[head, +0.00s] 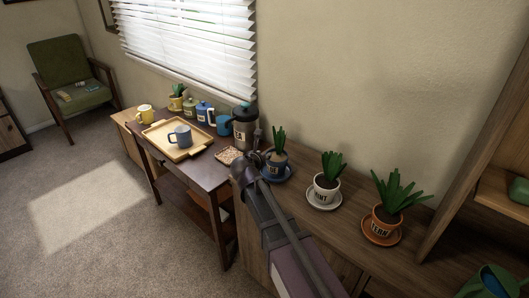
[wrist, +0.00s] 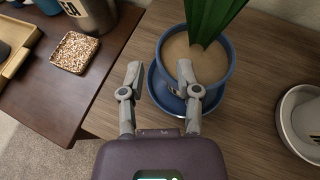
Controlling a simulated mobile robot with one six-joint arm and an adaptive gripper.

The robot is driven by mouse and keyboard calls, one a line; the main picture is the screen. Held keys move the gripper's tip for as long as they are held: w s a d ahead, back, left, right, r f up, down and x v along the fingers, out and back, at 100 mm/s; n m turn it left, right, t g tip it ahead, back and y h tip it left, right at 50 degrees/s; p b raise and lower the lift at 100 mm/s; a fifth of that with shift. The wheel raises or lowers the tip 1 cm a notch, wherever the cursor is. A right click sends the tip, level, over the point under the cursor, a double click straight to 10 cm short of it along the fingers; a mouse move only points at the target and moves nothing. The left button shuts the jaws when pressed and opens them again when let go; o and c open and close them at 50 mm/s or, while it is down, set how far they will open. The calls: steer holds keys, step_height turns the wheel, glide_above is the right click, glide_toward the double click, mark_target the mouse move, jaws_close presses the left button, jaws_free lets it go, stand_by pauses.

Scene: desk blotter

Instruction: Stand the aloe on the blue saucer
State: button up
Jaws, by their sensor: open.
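A blue pot (head: 280,157) with upright green leaves, probably the aloe, stands on the blue saucer (head: 287,175); its label is too small and covered to read. In the wrist view the pot (wrist: 222,80) looks upright, with pale soil, and the saucer's rim (wrist: 155,90) shows around its base. My gripper (wrist: 160,76) is open and empty at the pot's near left side. Its right finger overlaps the pot's front; I cannot tell whether it touches. Its left finger is left of the saucer. In the head view my gripper (head: 259,153) partly hides the pot.
A white MINT pot (head: 325,188) and a terracotta FERN pot (head: 384,226) stand on saucers to the right. A seed-covered square (head: 229,156), a dark TEA canister (head: 243,133) and a tray (head: 160,148) with a blue mug are left. Bare wood lies between the blue and white saucers.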

steer(key=p+v, duration=0.3)
steer(key=v, duration=0.6)
